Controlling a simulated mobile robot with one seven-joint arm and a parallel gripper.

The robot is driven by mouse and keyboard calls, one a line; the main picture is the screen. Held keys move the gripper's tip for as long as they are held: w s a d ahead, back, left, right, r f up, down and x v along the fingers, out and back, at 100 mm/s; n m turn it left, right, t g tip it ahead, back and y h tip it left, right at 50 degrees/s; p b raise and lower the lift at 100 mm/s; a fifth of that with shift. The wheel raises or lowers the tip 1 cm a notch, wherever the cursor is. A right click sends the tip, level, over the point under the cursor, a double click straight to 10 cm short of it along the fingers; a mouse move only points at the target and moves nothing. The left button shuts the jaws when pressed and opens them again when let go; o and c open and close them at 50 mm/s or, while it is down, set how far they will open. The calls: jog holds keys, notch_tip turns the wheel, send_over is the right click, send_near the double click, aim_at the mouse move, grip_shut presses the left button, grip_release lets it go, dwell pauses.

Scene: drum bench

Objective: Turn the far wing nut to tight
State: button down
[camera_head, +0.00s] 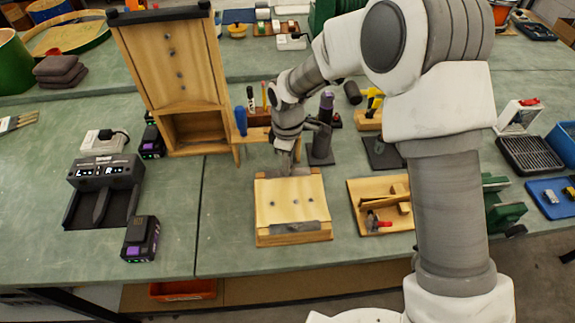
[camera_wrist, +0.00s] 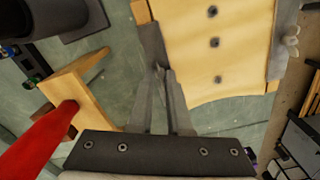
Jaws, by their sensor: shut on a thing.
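A pale wooden board (camera_head: 290,192) with a row of dark holes lies on the bench and also shows in the wrist view (camera_wrist: 238,60). A grey bar crosses its far end (camera_head: 308,172) and another crosses its near end (camera_head: 300,227). My gripper (camera_head: 288,166) points down at the far bar. In the wrist view my gripper's (camera_wrist: 160,72) fingertips are close together at that bar (camera_wrist: 150,45), shut on the far wing nut, which they mostly hide. The near wing nut (camera_wrist: 291,40) stands at the opposite bar, clear of my gripper.
A tall wooden stand (camera_head: 170,70) is at the back left, with a small wooden tool rack (camera_head: 250,133) beside my gripper. A wooden jig with a red-handled clamp (camera_head: 380,222) lies right of the board. Bare bench (camera_head: 225,210) lies left of the board.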

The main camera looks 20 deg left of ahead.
dwell(0.3)
jog(key=c, duration=0.9)
grip_release()
jog(key=shift+o, duration=0.2)
notch_tip(320, 180, up, 18)
jog(key=shift+f, duration=0.25)
